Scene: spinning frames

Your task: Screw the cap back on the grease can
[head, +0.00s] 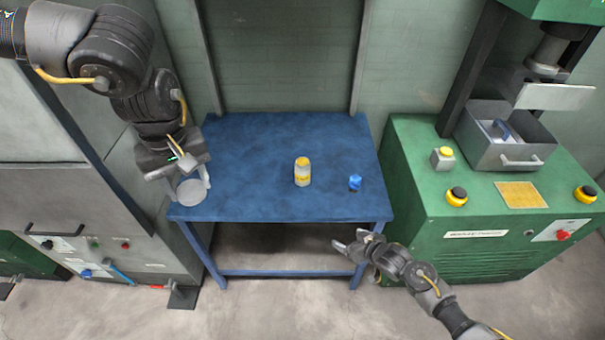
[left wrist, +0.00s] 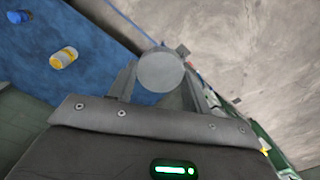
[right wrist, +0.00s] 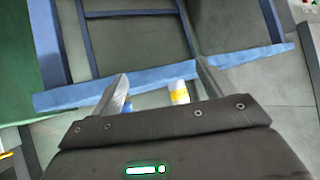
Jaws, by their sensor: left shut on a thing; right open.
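My left gripper (head: 189,183) is shut on a grey round piece (head: 190,193) at the table's left edge. In the left wrist view this piece (left wrist: 161,72) shows a flat, disc-like face between the fingers; whether it is the grease can or its cap I cannot tell. A yellow and white container (head: 302,173) stands on the blue table, right of centre. A small blue object (head: 355,183) lies to its right; its shape is too small to tell. My right gripper (head: 349,239) is open and empty, in front of the table's front right edge, apart from both.
The blue table (head: 250,160) is otherwise bare. A grey cabinet (head: 70,200) stands on the left. A wall is behind the table.

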